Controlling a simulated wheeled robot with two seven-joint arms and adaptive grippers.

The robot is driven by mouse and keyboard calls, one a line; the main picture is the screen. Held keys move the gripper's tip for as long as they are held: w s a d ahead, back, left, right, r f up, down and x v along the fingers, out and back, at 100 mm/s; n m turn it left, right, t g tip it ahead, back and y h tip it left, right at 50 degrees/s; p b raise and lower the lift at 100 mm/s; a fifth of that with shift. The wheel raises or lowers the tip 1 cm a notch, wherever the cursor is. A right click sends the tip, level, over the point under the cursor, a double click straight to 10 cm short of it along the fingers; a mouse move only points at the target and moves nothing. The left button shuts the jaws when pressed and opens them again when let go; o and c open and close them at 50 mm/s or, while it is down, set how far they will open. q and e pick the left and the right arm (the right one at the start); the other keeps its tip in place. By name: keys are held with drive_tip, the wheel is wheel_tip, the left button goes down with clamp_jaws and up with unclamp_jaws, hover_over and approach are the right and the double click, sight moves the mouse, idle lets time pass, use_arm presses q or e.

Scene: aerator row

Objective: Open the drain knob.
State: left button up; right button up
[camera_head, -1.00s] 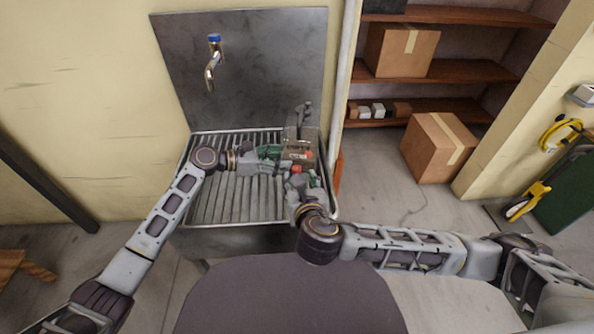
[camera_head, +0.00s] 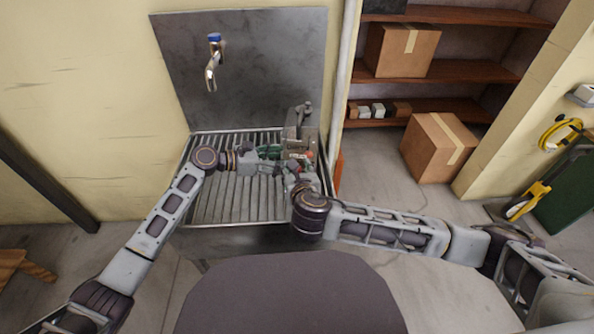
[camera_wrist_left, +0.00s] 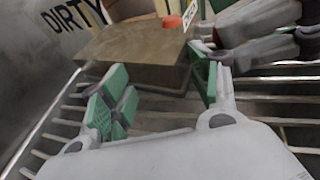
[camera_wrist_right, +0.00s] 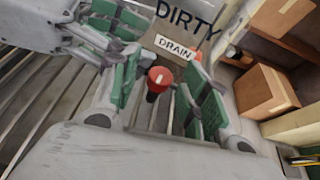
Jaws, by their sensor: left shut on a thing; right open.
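The red drain knob (camera_wrist_right: 160,78) stands out from a brownish box-shaped tank (camera_wrist_left: 135,48) marked DIRTY, near a white DRAIN label (camera_wrist_right: 174,47). My right gripper (camera_wrist_right: 165,85) is open, with its green-padded fingers on either side of the knob; whether they touch it I cannot tell. My left gripper (camera_wrist_left: 163,90) is shut on the tank, with its pads at the tank's near side; the exact contact is partly hidden. In the head view the tank (camera_head: 299,133) stands at the right end of the slatted sink, and both grippers meet close together there.
The slatted metal sink (camera_head: 235,200) is bare to the left. A tap (camera_head: 212,70) hangs on the metal backsplash above it. A pale pipe (camera_head: 343,85) runs up the wall just right of the sink. Cardboard boxes (camera_head: 437,148) stand further right.

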drive_tip(key=shift+c, duration=0.3)
clamp_jaws()
drive_tip(key=shift+d+n+y, duration=0.1)
drive_tip(key=shift+n+y, duration=0.5)
drive_tip(key=shift+d+n+g+y, duration=0.1)
drive_tip(key=shift+n+g+y, duration=0.3)
drive_tip(key=shift+n+y, duration=0.9)
drive_tip(key=shift+n+g+y, duration=0.4)
drive_tip(key=shift+n+y, duration=0.3)
drive_tip(key=shift+y, duration=0.2)
drive_tip(key=shift+f+n+g+y, duration=0.1)
drive_tip(key=shift+n+g+y, duration=0.2)
drive_tip(key=shift+n+y, duration=0.2)
